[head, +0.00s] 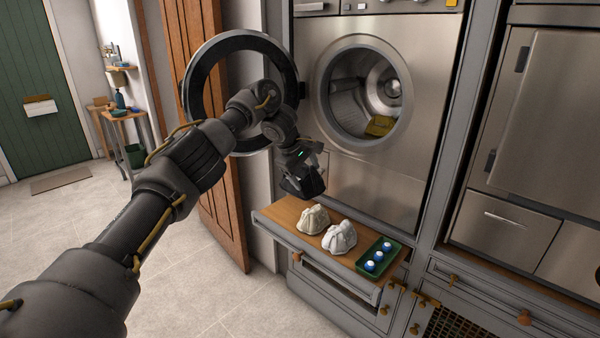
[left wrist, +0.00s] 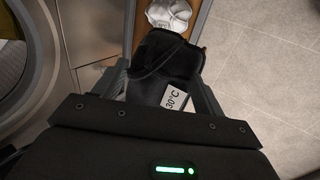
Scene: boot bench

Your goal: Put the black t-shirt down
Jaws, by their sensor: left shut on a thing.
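My left gripper (head: 303,166) is in front of the washing machine, above the left end of a pulled-out wooden shelf (head: 277,212). It is shut on the black t-shirt (left wrist: 160,55), a dark bunched cloth with a white "30°C" label (left wrist: 175,97). The left wrist view shows the t-shirt between the fingers of the gripper (left wrist: 163,84). In the head view the t-shirt is hard to tell from the dark gripper. It appears to hang above the shelf, though the exact gap is unclear. My right gripper is not in view.
The machine's round door (head: 187,92) stands open at left. A yellow cloth (head: 380,125) lies in the drum (head: 345,98).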

